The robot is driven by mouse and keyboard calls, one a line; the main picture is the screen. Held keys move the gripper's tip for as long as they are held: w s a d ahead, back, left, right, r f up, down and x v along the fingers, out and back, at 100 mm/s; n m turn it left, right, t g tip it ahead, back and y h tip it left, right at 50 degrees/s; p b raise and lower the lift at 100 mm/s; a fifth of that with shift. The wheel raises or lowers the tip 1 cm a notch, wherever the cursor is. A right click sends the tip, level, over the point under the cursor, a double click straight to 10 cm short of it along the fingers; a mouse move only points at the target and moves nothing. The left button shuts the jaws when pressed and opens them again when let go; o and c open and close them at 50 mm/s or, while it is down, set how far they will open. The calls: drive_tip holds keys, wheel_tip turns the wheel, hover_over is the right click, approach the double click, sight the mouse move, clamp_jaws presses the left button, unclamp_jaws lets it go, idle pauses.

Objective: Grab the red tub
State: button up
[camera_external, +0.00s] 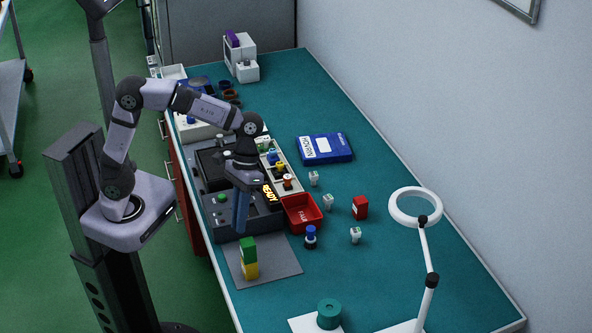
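The red tub (303,226) is an open, shallow tray with a white label on its front wall. It sits on the teal bench to the right of the dark machine with the yellow READY display. My gripper (241,218) points down over that machine, to the left of the tub and apart from it. Its fingers look long and blue-grey and are seen edge-on, so I cannot tell whether they are open or shut. The inside of the tub is too small to make out clearly.
A small red box (360,207) stands right of the tub, with small white-topped pieces around. A blue-knobbed part (310,237) stands just in front. Green and yellow blocks (249,260) sit on a grey mat (282,264). A ring-lamp magnifier (417,207) stands at right.

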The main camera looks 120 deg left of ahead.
drive_tip(key=w+a+f+n+t+h+b, duration=0.15)
drive_tip(key=w+a+n, duration=0.3)
drive_tip(key=a, duration=0.45)
drive_tip(key=w+a+n+t+h+b, duration=0.1)
drive_tip(key=w+a+n+t+h, duration=0.25)
drive_tip(key=a, duration=0.55)
drive_tip(key=s+a+f+n+t+b, duration=0.1)
drive_tip(key=s+a+n+t, duration=0.1)
drive_tip(key=a+n, duration=0.35)
drive_tip(key=s+a+n+t+b, duration=0.1)
drive_tip(key=s+a+n+t, duration=0.15)
drive_tip(key=a, duration=0.65)
approach(311, 199)
drive_tip(key=shift+w+d+r+m+p, duration=0.25)
drive_tip(key=shift+w+d+m+p, duration=0.05)
drive_tip(key=shift+w+d, duration=0.45)
drive_tip(key=shift+p+x, duration=0.85)
drive_tip(key=shift+x, duration=2.35)
drive_tip(key=shift+w+d+f, duration=0.2)
drive_tip(key=shift+w+d, duration=0.05)
drive_tip(key=shift+w, duration=0.05)
drive_tip(key=shift+c, duration=0.7)
